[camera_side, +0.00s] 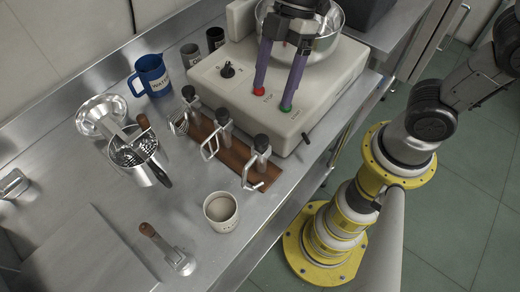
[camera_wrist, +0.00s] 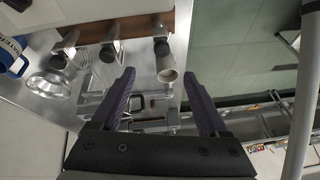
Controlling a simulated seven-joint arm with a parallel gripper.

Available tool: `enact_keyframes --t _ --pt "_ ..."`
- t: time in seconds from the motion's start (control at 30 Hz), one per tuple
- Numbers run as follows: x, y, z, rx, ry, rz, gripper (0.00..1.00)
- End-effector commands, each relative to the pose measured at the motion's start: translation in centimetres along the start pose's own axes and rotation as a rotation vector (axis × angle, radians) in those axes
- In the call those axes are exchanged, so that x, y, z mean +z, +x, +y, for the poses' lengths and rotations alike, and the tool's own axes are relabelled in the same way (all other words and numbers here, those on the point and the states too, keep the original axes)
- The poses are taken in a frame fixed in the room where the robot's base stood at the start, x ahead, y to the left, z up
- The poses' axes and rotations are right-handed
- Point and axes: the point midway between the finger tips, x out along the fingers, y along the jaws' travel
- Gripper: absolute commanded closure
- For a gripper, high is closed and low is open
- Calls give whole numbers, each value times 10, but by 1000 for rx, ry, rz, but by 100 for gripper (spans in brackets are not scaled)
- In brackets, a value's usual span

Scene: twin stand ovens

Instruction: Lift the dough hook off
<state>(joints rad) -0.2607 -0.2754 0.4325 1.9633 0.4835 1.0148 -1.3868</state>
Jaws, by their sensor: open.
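The dough hook (camera_side: 253,172) is the attachment at the right end of a brown wooden rack (camera_side: 236,157). It is a bent metal rod under a dark-topped holder. In the wrist view the rack (camera_wrist: 130,30) runs across the top, and the hook itself is hard to make out. My gripper (camera_side: 272,99) is open and empty, with purple fingers pointing down over the white mixer body. It is above and behind the rack in the side view, apart from the hook. In the wrist view my gripper (camera_wrist: 159,85) spreads its fingers below the rack.
A wire whisk (camera_side: 181,122) and a flat beater (camera_side: 210,146) hang left of the hook. A beige cup (camera_side: 221,212) stands in front of it. The mixer base (camera_side: 228,75) and steel bowl (camera_side: 342,48) are behind. A blue mug (camera_side: 150,75) and a metal strainer pot (camera_side: 135,150) stand left.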

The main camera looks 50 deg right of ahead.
Motion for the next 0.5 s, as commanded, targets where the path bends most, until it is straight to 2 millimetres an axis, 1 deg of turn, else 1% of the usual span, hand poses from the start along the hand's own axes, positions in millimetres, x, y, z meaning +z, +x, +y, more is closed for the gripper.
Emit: enact_keyframes --t 0.13,0.3,0.4,0.5 --pt "0 21 -2 -5 -4 -3 22" --pt "1 54 -2 -4 -3 -4 22" --pt "1 69 -2 -4 -3 -4 22" --pt "1 78 -1 -1 -3 -3 22"
